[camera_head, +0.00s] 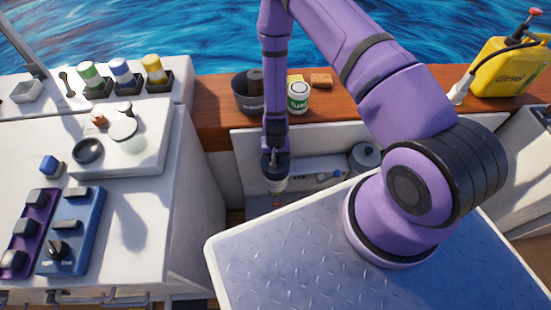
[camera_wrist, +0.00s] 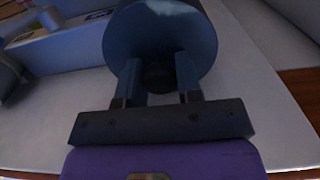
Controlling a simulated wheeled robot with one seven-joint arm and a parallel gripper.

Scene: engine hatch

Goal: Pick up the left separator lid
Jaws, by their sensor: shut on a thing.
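My gripper (camera_wrist: 159,80) is shut on the dark knob (camera_wrist: 159,76) of a round, dark-blue lid in the wrist view. The lid's disc (camera_wrist: 160,35) spreads beyond the two fingers, and its upper part has a pale patch. In the head view my gripper (camera_head: 274,158) points down into the recess behind the grey mat, at the top of a small pale round body (camera_head: 276,185). Most of that body is hidden by the gripper and the mat edge, and I cannot tell whether the lid is touching it or lifted off.
A grey round canister (camera_head: 365,156) stands to the right in the recess. A wooden ledge (camera_head: 215,92) behind carries a dark pot (camera_head: 243,100), a green-white can (camera_head: 298,97) and a yellow diesel jug (camera_head: 508,65). A white console (camera_head: 190,215) bounds the left side.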

